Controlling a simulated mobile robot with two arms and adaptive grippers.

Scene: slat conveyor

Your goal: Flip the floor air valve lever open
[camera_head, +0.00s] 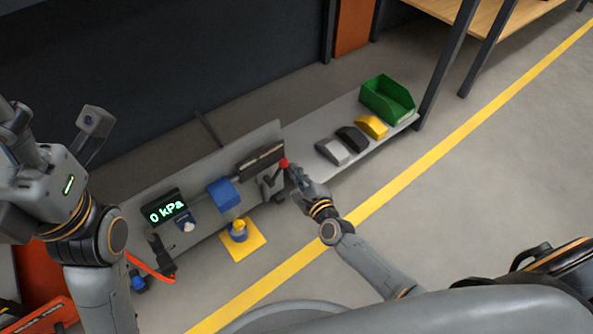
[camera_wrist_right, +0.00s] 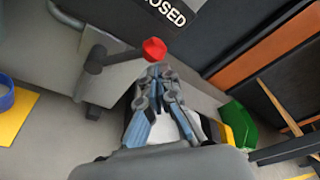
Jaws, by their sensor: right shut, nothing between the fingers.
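The valve lever is a dark grey arm with a red knob (camera_head: 284,163) at the right end of the grey floor panel. In the right wrist view the lever (camera_wrist_right: 112,57) slants up to its red knob (camera_wrist_right: 154,50). My right gripper (camera_head: 291,172) is shut and empty, with its tips (camera_wrist_right: 157,71) close beside and just below the knob in the wrist view; I cannot tell whether they touch it. A dark sign (camera_wrist_right: 165,10) above the knob shows the letters "OSED". My left gripper (camera_head: 22,122) is at the left edge, its fingers unclear.
A display (camera_head: 166,211) on the panel reads 0 kPa. A blue part (camera_head: 223,194) and a yellow floor plate (camera_head: 255,242) are left of the lever. Several small blocks and a green bin (camera_head: 385,102) stand on the low shelf to the right. Open floor lies in front.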

